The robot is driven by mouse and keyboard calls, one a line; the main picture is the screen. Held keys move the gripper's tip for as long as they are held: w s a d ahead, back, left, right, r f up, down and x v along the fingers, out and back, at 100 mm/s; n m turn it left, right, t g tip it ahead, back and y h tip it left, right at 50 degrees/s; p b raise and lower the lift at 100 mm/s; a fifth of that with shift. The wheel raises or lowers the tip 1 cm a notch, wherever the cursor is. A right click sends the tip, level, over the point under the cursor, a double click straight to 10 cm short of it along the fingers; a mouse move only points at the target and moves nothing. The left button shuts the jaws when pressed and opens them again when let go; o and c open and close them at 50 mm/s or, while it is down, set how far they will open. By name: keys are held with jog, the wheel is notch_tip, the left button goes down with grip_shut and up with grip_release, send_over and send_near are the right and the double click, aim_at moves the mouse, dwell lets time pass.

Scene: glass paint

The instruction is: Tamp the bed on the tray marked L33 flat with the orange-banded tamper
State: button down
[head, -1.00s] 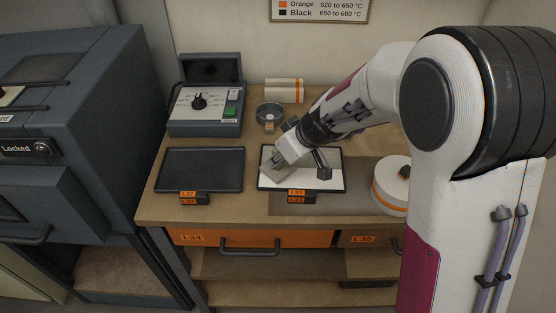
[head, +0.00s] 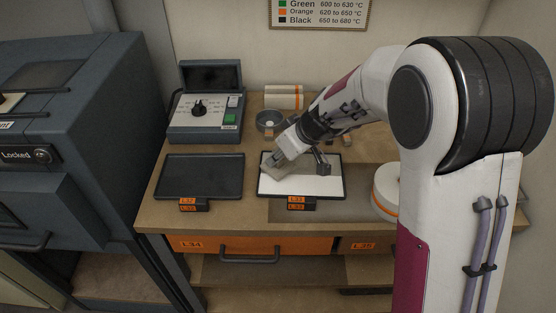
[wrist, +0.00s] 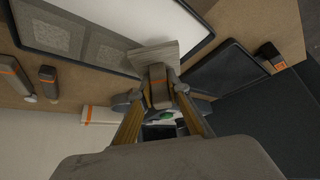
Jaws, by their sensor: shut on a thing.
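My gripper (head: 287,152) is shut on the tamper (head: 273,170), a grey block over the left part of the right-hand tray (head: 318,198). In the wrist view the fingers (wrist: 159,90) clasp the tamper's handle, which has an orange band (wrist: 157,81); its flat plate (wrist: 152,54) lies over the bed. The tray has a dark rim and a white bed (head: 325,187). Whether the plate touches the bed I cannot tell. The tray's orange labels (head: 297,203) are too small to read surely.
An empty dark tray (head: 200,177) lies to the left. Behind are a controller box (head: 205,118), a grey bowl (head: 268,121) and white orange-banded rolls (head: 283,96). A white round tub (head: 385,195) stands at right, partly behind my arm. A locked grey cabinet (head: 60,120) stands at far left.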

jog(key=shift+w, duration=1.3)
jog(key=shift+f, duration=0.85)
jog(key=shift+s+d+f, duration=0.1)
jog(key=shift+s+f, duration=0.1)
jog(key=shift+r, duration=0.15)
jog(key=shift+w+r, duration=0.15)
jog(key=shift+r, duration=1)
jog(key=shift+w, duration=0.1)
jog(key=shift+w+d, duration=0.55)
jog(key=shift+d, duration=0.4)
jog(key=shift+w+d, duration=0.5)
jog(key=shift+d, duration=0.4)
